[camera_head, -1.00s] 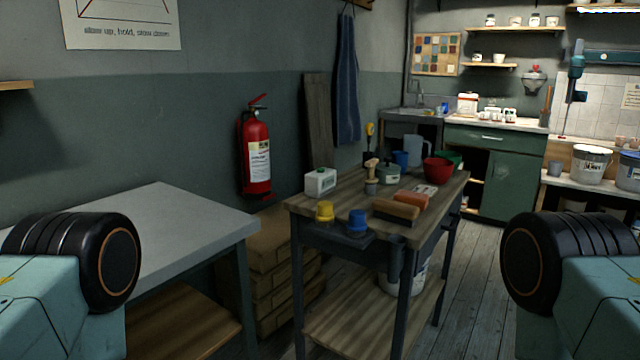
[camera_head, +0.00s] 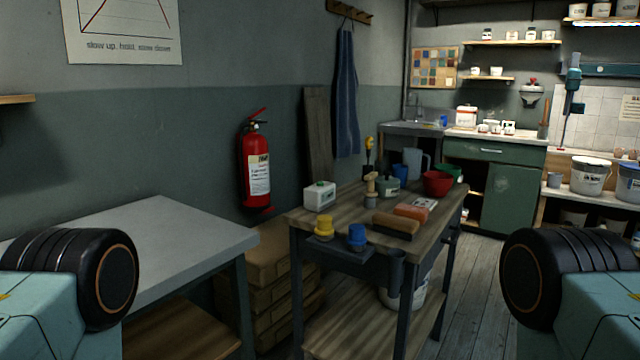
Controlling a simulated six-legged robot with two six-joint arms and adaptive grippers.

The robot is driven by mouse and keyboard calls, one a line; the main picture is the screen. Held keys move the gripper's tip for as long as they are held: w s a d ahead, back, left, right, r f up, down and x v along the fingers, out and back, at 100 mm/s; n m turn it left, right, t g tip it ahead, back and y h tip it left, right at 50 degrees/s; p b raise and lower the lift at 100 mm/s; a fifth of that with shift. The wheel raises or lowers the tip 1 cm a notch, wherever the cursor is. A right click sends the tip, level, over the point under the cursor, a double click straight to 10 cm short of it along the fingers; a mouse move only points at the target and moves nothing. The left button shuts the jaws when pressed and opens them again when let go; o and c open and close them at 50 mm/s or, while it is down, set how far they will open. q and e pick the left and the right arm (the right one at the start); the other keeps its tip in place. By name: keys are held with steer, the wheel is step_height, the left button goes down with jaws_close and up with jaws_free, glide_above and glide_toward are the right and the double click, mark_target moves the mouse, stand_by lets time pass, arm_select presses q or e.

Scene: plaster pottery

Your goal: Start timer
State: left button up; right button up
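Neither of my grippers is in view. Only upper parts of my two arms show at the lower left and lower right edges, both well short of the cart.
The cart also bears yellow and blue pots (camera_head: 357,236), a brush (camera_head: 396,226), an orange block (camera_head: 411,211) and a red bowl (camera_head: 437,183). A grey table (camera_head: 170,240) stands at left. A red extinguisher (camera_head: 256,170) hangs behind. Floor (camera_head: 490,270) right of the cart is clear.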

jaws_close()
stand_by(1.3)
